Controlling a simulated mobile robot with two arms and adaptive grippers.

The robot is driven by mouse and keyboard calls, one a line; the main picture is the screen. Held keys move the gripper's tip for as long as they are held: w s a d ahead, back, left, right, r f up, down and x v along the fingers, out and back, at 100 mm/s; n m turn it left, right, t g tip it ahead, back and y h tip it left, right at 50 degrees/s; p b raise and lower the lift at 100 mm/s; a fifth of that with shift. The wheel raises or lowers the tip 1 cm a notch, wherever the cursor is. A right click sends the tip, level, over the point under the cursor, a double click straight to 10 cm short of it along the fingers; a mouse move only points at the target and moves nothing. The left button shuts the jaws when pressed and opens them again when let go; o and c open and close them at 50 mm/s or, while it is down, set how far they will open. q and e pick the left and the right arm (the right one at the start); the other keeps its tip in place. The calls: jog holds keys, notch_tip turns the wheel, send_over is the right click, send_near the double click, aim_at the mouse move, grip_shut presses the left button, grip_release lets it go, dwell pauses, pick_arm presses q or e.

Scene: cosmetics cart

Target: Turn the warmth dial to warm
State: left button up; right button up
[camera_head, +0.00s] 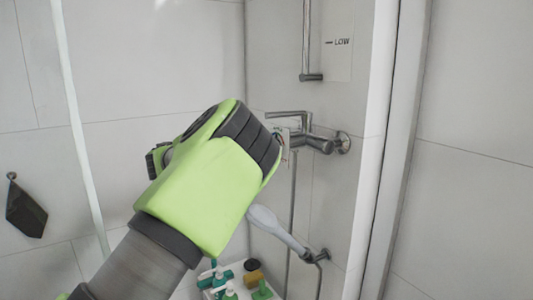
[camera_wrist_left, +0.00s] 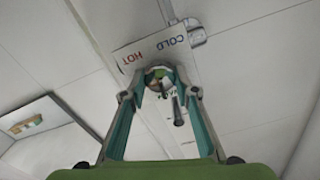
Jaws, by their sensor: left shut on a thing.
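The chrome shower mixer (camera_head: 316,143) is on the tiled wall right of centre in the head view, with its lever (camera_head: 288,114) pointing left. My left gripper (camera_head: 272,132) comes in from the lower left and covers the mixer's near end. In the left wrist view, the round warmth dial (camera_wrist_left: 158,74) lies between the two fingers of my left gripper (camera_wrist_left: 160,93), which are shut on it. A white plate (camera_wrist_left: 155,48) with HOT in red and COLD in dark letters shows upside down behind the dial. The dial's exact setting cannot be read. My right gripper is not in view.
A hand shower (camera_head: 275,228) hangs on the wall below the mixer, with a hose beside it. Several bottles stand on a white surface at the bottom. A vertical rail (camera_head: 306,40) and a LOW sign (camera_head: 338,43) are above. A dark pouch (camera_head: 25,210) hangs at left.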

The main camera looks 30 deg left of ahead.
pick_arm(q)
jog(key=shift+f, duration=0.2)
jog(key=o, duration=1.1)
jog(key=shift+c, duration=0.2)
jog(key=shift+o, duration=0.2)
jog(key=shift+a, duration=0.1)
jog(key=shift+r, duration=0.1)
jog(key=v, duration=1.1)
jog(key=shift+s+a, duration=0.25)
jog(key=shift+s, duration=0.1)
